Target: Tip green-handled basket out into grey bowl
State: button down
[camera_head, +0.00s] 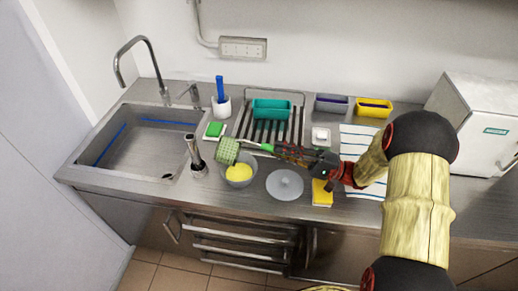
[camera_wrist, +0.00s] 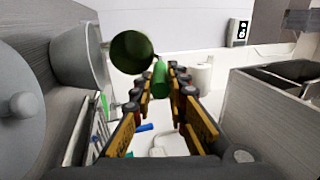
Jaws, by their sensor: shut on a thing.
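The green basket (camera_head: 227,151) is tilted on its side above the left rim of the grey bowl (camera_head: 239,181). Yellow contents (camera_head: 239,172) lie in the bowl. My gripper (camera_head: 276,149) is shut on the basket's green handle (camera_head: 256,145), to the right of the bowl. In the wrist view, the gripper fingers (camera_wrist: 162,88) close around the green handle (camera_wrist: 160,72). The round dark-green basket (camera_wrist: 132,47) shows beyond them, beside the grey bowl (camera_wrist: 78,52). I cannot tell whether anything is left inside the basket.
A grey lid (camera_head: 285,184) lies right of the bowl, with a yellow sponge (camera_head: 322,193) beside it. Behind are a rack (camera_head: 298,125) with a teal tub (camera_head: 271,110) and a green sponge (camera_head: 214,130).

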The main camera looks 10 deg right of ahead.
jog(key=p, duration=0.2)
jog(key=shift+r+p, duration=0.25)
jog(key=shift+p, duration=0.05)
jog(key=shift+p, duration=1.15)
jog(key=r+h+p, duration=0.1)
jog(key=p, duration=0.2)
jog(key=a+r+g+h+p, duration=0.1)
jog(key=r+p, duration=0.1)
jog(key=p, duration=0.1)
jog(key=shift+w+a+r+h, duration=0.1)
jog(key=shift+w+r+h, duration=0.1)
jog(key=shift+h, duration=0.2)
jog(key=r+p, duration=0.1)
jog(key=p, duration=0.1)
jog(key=a+r+h+p, duration=0.1)
jog(key=p, duration=0.2)
jog(key=r+h+p, duration=0.1)
jog(key=r+p, duration=0.1)
jog(key=shift+w+a+g, duration=0.3)
jog(key=shift+a+g, duration=0.05)
jog(key=shift+g, duration=0.05)
jog(key=w+a+r+g+h+p, duration=0.3)
jog(key=a+r+h+p, duration=0.65)
jog(key=p, duration=1.45)
jog(key=w+a+g+h, duration=0.2)
jog(key=w+a+h, duration=0.1)
jog(key=a+h, duration=0.2)
jog(key=shift+w+a+h, duration=0.15)
jog(key=shift+a+h, duration=0.2)
jog(key=shift+a, duration=0.85)
